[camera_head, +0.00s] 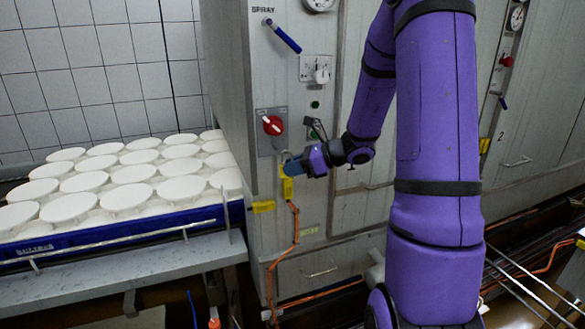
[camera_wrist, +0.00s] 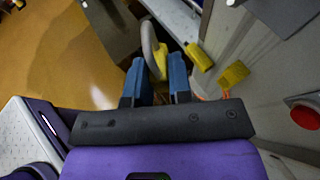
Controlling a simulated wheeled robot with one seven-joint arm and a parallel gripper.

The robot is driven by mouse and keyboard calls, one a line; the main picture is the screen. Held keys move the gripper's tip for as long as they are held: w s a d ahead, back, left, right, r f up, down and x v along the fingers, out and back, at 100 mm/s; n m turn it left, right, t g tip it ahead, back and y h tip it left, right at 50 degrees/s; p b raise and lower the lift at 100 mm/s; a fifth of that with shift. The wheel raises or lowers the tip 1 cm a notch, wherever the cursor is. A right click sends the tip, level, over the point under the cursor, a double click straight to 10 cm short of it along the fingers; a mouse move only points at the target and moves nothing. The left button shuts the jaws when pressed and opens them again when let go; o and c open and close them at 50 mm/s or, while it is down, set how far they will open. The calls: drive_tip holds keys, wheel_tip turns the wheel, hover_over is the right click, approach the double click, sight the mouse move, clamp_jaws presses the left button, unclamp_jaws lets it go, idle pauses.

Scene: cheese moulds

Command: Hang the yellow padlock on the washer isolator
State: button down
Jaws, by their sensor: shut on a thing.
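My gripper (camera_head: 291,167) is in front of the pale cabinet, below and slightly right of a red rotary isolator switch (camera_head: 272,125) on a grey plate. In the wrist view, my gripper's blue fingers (camera_wrist: 158,80) are shut on the yellow padlock (camera_wrist: 158,64). Its grey shackle (camera_wrist: 149,38) sticks out beyond the fingertips. The padlock is apart from the switch, whose red knob (camera_wrist: 305,117) shows at the right edge of the wrist view. I cannot read a washer label on the switch plate. In the head view, the gripper mostly hides the padlock.
A yellow box (camera_head: 287,188) with an orange cable is on the cabinet just below my gripper. Another yellow block (camera_head: 263,207) is lower left. A blue-edged tray (camera_head: 120,238) of white moulds stands left. A blue-handled lever (camera_head: 283,36) is above the switch.

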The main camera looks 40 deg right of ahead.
drive_tip(key=w+d+f, duration=0.1)
drive_tip(key=w+d, duration=0.1)
drive_tip(key=w, duration=0.7)
drive_tip(key=shift+w+d+f, duration=0.15)
drive_tip(key=shift+d+f, duration=0.15)
drive_tip(key=shift+f, duration=0.1)
idle(0.8)
drive_tip(key=shift+f, duration=0.2)
idle(0.5)
drive_tip(key=c, duration=1.1)
unclamp_jaws()
drive_tip(key=shift+d, duration=0.1)
drive_tip(key=shift+c, duration=0.2)
